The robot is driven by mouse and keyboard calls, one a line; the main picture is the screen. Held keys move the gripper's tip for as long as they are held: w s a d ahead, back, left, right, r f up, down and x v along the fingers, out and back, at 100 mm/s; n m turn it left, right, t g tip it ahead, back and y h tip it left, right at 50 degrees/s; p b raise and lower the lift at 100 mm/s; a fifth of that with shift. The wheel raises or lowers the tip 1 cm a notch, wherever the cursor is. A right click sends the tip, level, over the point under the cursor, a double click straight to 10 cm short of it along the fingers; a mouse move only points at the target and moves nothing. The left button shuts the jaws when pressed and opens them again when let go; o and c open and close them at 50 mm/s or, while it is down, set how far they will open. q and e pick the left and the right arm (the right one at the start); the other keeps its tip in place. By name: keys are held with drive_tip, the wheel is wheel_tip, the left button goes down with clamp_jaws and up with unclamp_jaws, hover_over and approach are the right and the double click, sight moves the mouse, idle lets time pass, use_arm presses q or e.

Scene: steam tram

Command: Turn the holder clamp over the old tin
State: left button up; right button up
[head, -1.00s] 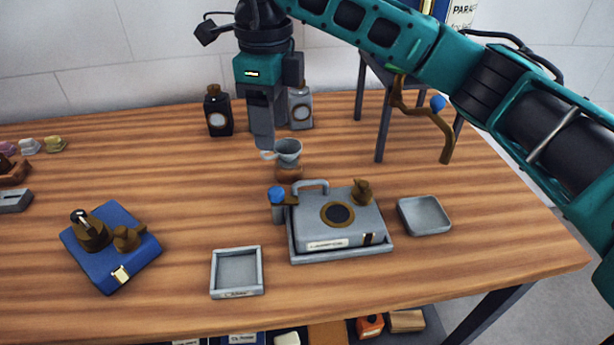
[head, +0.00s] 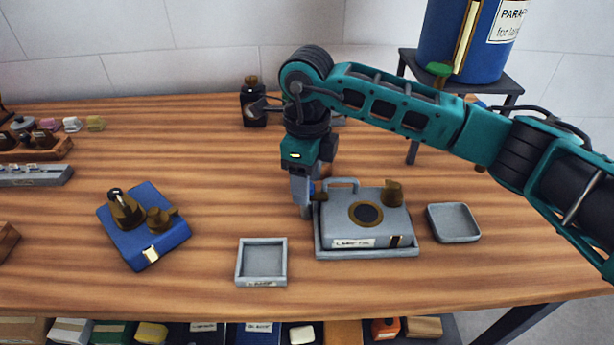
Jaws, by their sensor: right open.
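The old tin (head: 374,229) is a grey box with a handle, a round dark disc on top, a brown fitting and a paper label. It sits in a shallow grey tray (head: 368,255). The holder clamp (head: 320,197) is at the tin's left back corner, its brown arm pointing right toward the tin. Its blue knob is mostly hidden by my right gripper (head: 304,197), which points down over the clamp, open, fingers at knob height. I cannot tell whether they touch it. My left gripper is not in view.
An empty square tray (head: 262,282) lies front left of the tin, and an empty grey dish (head: 454,223) lies to its right. A blue box with brown fittings (head: 164,244) is further left. A dark bottle (head: 253,104) and a blue drum (head: 455,40) stand behind.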

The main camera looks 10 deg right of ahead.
drive_tip(key=c, duration=1)
drive_tip(key=shift+f+b, duration=0.1)
drive_tip(key=shift+b, duration=0.2)
clamp_jaws()
drive_tip(key=shift+n+b, duration=0.4)
drive_tip(key=shift+n, duration=0.3)
drive_tip(key=o, duration=0.8)
unclamp_jaws()
drive_tip(key=shift+o, duration=1)
